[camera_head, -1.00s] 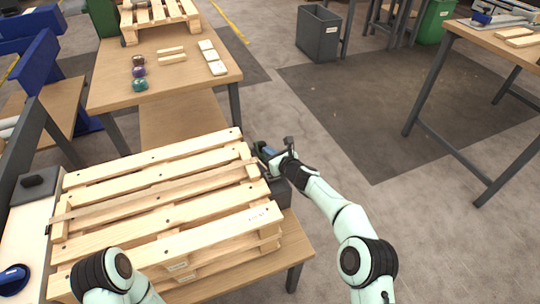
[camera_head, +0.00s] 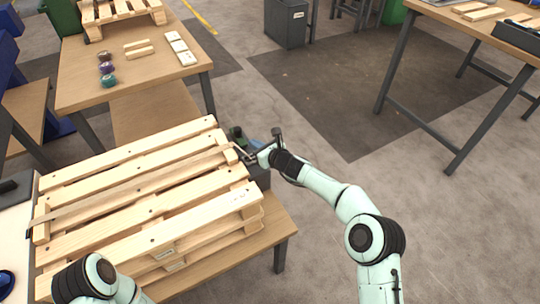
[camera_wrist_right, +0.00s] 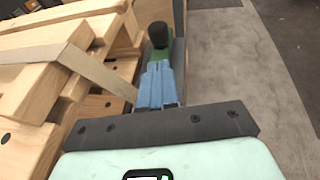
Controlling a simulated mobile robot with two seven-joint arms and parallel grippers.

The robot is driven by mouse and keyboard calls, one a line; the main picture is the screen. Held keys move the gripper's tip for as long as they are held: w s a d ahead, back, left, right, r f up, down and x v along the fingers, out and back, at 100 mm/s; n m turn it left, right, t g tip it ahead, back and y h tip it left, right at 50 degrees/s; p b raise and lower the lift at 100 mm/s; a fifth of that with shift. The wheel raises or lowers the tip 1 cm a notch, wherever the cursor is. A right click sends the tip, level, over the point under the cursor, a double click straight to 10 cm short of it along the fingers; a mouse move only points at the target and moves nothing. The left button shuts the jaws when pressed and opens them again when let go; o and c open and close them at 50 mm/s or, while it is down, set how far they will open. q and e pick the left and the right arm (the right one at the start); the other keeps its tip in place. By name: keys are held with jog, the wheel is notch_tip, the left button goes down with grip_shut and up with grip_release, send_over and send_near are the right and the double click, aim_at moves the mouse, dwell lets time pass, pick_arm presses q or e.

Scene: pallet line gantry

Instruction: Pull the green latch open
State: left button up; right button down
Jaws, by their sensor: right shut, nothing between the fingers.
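The green latch (camera_head: 237,134) sits at the right side of the pallet, on the dark strap tensioner block (camera_head: 259,174). In the right wrist view the latch (camera_wrist_right: 160,54) is a green lever with a black knob on top. My right gripper (camera_head: 250,143) is beside it; its blue fingers (camera_wrist_right: 159,70) are shut, with their tips at the near end of the green part. Whether they touch it I cannot tell. My left gripper is out of view; only part of the left arm shows at the lower left.
A wooden pallet (camera_head: 150,207) lies on the table with a flat strap (camera_head: 125,187) across it, running toward the latch side. Behind are a table (camera_head: 135,85) with small coloured items and a grey bin (camera_head: 286,22). Floor right of the pallet is clear.

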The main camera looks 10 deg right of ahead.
jog(key=shift+s+d, duration=0.35)
jog(key=shift+d, duration=0.05)
jog(key=v, duration=0.6)
jog(key=shift+a+r, duration=0.2)
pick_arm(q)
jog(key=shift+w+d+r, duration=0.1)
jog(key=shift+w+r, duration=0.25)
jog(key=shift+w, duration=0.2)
pick_arm(e)
jog(key=shift+s+d, duration=0.2)
jog(key=shift+s, duration=0.1)
